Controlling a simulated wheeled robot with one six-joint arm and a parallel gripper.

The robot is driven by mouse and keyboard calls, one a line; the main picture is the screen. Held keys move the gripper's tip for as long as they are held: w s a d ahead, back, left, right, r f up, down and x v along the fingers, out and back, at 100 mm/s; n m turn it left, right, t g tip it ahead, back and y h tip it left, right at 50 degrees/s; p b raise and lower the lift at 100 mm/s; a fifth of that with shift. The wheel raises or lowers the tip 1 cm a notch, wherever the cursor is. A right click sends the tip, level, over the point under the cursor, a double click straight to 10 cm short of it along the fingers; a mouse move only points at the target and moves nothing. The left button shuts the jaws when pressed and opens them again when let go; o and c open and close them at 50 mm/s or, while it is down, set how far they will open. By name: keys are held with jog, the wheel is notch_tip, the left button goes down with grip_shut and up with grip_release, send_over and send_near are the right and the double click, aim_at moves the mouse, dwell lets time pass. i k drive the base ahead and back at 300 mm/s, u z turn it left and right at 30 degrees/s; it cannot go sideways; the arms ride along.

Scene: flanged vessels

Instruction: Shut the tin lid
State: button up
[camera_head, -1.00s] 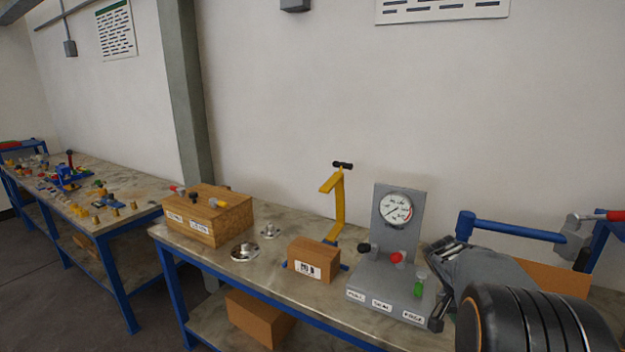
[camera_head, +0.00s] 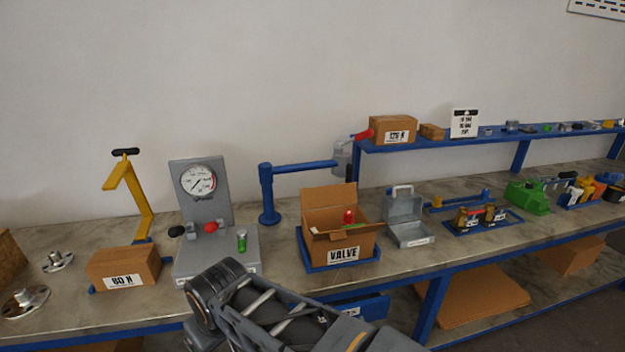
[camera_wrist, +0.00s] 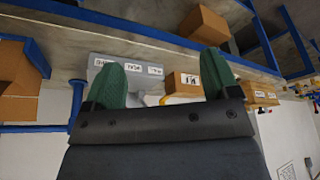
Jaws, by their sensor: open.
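The tin (camera_head: 410,233) is a small grey metal box on the bench, right of the VALVE carton in the head view. Its lid (camera_head: 403,205) stands open and upright at the back, with a light handle at its top. I cannot make out the tin in the wrist view. My gripper (camera_wrist: 165,80) shows there with two green fingertips wide apart and nothing between them. In the head view my arm crosses the bottom middle, left of the tin and apart from it; the fingertips cannot be made out there.
The open VALVE carton (camera_head: 340,238) stands left of the tin, with a blue swing arm (camera_head: 300,168) behind. A gauge stand (camera_head: 205,205) is further left. Brass parts in a blue tray (camera_head: 482,220) and a green tool (camera_head: 528,197) lie right. A blue shelf (camera_head: 440,143) runs behind.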

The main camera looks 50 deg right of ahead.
aim_at(405, 206)
jog(key=z, duration=2.45)
jog(key=k, duration=0.85)
jog(key=z, duration=1.3)
jog(key=i, duration=1.5)
jog(key=u, duration=0.95)
jog(key=i, duration=0.85)
jog(key=u, duration=1)
